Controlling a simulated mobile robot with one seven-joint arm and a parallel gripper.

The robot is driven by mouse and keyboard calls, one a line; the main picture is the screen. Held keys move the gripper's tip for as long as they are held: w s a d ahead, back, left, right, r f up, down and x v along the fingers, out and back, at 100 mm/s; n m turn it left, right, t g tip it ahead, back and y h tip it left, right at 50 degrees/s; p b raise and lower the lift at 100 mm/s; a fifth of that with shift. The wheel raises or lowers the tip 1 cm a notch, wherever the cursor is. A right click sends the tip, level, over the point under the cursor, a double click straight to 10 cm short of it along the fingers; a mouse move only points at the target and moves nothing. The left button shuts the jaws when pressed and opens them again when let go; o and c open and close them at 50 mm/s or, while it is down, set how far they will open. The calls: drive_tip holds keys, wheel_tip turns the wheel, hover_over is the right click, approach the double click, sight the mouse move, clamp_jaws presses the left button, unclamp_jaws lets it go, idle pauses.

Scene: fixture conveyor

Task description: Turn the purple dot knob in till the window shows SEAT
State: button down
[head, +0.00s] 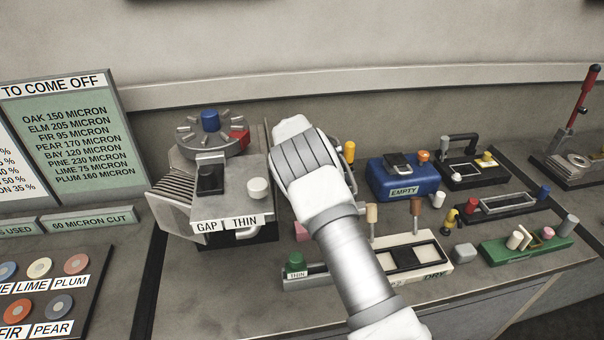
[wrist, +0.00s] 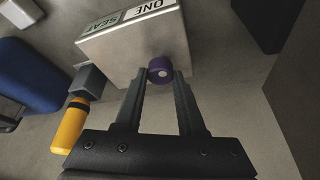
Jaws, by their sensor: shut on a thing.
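The purple knob (wrist: 160,66) with a pale dot sits on the end of a light grey block (wrist: 135,45) in the wrist view. My gripper (wrist: 160,76) is shut on the knob, with one fingertip on each side. A label strip on the block shows ONE on white (wrist: 152,9) and SEAT on darker grey (wrist: 103,24), cut by the top edge. In the head view my arm hides the knob, the fingertips and most of the block.
A yellow handle (wrist: 70,126) stands beside the block; it also shows in the head view (head: 349,152). A blue box marked EMPTY (head: 403,180) is to the right. A fixture marked GAP and THIN (head: 228,223) stands left of my arm.

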drive_tip(key=shift+r, duration=0.1)
drive_tip(key=c, duration=0.5)
unclamp_jaws()
drive_tip(key=b+v, duration=0.1)
drive_tip(key=v, duration=1.6)
drive_tip(key=shift+r, duration=0.15)
